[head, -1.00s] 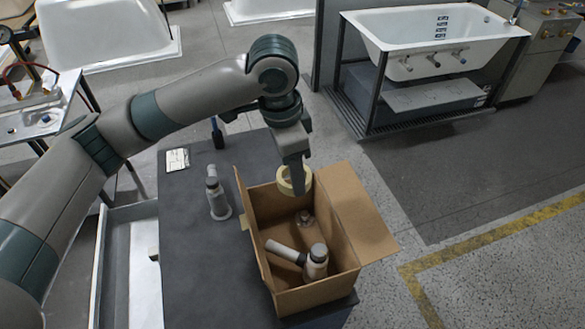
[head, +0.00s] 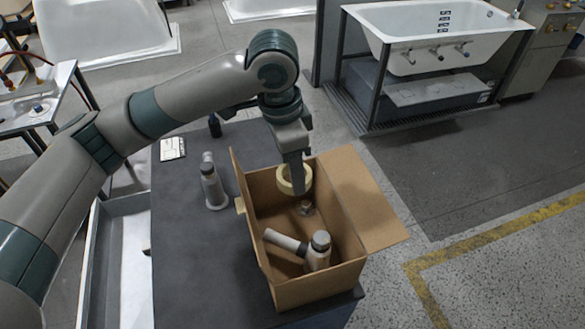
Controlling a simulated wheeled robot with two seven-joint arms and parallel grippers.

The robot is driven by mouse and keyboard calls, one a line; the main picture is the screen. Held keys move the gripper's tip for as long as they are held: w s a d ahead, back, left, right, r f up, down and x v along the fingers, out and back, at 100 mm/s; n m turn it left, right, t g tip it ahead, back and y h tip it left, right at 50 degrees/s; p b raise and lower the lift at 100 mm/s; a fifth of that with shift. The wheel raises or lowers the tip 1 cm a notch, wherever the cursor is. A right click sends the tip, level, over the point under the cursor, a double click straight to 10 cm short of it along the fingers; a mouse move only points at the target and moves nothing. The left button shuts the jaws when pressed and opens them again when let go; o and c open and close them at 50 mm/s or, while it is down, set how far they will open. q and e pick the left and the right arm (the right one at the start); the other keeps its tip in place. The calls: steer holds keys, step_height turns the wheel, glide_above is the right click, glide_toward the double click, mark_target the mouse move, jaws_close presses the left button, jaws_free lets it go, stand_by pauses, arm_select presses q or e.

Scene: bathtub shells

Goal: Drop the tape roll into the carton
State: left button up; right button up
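The tape roll (head: 287,187) is a cream-coloured ring at my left gripper's fingertips, over the far end of the carton's opening. My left gripper (head: 295,178) points down and looks shut on the roll's rim; the far finger is partly hidden. The open cardboard carton (head: 315,289) stands on the dark table, with its right flap folded outward. Inside it are a grey-capped white fitting (head: 318,252), a white tube-like piece (head: 285,241) and a small metal piece (head: 306,208). My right gripper is not in view.
A white fitting (head: 212,188) stands on the dark table (head: 190,255) left of the carton. A white card (head: 173,149) and a dark bottle (head: 215,126) are farther back. A bathtub on a frame (head: 435,40) stands beyond, at the back right.

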arm_select(q)
steer(key=o, duration=1.1)
steer(key=shift+o, duration=0.2)
step_height(320, 180, up, 17)
steer(key=a+b, duration=0.2)
steer(key=b, duration=0.2)
steer(key=shift+s+r, duration=0.15)
steer(key=shift+s, duration=0.2)
